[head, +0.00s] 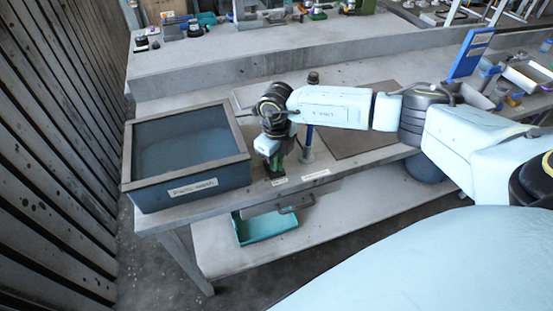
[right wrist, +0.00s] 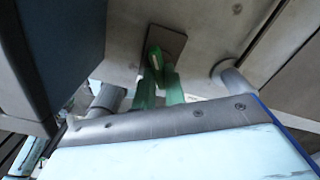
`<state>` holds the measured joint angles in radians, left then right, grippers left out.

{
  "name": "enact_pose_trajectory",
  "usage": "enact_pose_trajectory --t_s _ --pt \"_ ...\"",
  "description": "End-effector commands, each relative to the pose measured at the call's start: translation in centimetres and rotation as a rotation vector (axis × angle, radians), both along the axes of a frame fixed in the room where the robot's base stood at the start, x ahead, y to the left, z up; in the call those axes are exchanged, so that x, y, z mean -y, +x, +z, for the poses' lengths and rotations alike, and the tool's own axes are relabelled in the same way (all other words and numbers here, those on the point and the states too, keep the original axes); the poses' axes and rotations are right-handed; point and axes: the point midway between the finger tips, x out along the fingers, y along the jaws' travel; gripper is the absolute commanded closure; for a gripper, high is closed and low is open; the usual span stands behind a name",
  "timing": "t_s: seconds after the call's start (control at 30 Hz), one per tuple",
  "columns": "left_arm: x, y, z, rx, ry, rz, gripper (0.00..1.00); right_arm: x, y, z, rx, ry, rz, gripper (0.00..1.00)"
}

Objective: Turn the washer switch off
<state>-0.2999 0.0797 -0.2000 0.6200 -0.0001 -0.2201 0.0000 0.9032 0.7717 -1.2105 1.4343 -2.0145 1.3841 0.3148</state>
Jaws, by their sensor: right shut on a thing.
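The parts washer (head: 190,190) is a dark blue box with a grey rim and a white label, at the left end of the bench in the head view. My right gripper (head: 275,168) points down just right of it, at the bench's front edge. My left gripper is not in view.
A blue post (head: 308,145) stands close to the right of the gripper. A drawer handle (head: 297,204) and a teal tray (head: 265,227) are below the bench top. A dark slatted wall (head: 60,130) is at the left. A blue sign (head: 471,52) stands farther right.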

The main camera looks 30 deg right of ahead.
Motion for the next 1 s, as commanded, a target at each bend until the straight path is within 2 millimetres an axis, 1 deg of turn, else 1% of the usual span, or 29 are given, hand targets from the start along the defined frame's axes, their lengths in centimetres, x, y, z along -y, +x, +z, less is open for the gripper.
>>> enact_pose_trajectory --t_s 0.03,0.07,0.2,0.47,0.57,0.67,0.77,1.0 --pt "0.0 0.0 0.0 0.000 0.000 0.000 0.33 0.0 0.2 0.2 0.005 0.000 0.001 1.00" --pt "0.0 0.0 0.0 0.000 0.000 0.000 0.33 0.0 0.2 0.2 0.005 0.000 0.001 0.86" --pt "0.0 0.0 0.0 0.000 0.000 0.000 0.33 0.0 0.1 0.2 0.004 0.000 0.001 0.67" --pt "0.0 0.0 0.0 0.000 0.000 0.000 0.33 0.0 0.1 0.1 0.002 0.000 0.000 0.66" --pt "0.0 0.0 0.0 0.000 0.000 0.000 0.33 0.0 0.1 0.5 0.002 0.000 -0.001 0.66" --pt "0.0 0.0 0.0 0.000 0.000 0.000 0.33 0.1 0.2 1.7 0.006 0.001 -0.001 0.66" --pt "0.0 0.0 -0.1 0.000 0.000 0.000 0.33 0.0 0.2 3.6 0.006 0.001 0.001 0.66" --pt "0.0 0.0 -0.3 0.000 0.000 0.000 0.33 0.0 0.2 9.1 0.007 0.001 0.001 0.66"
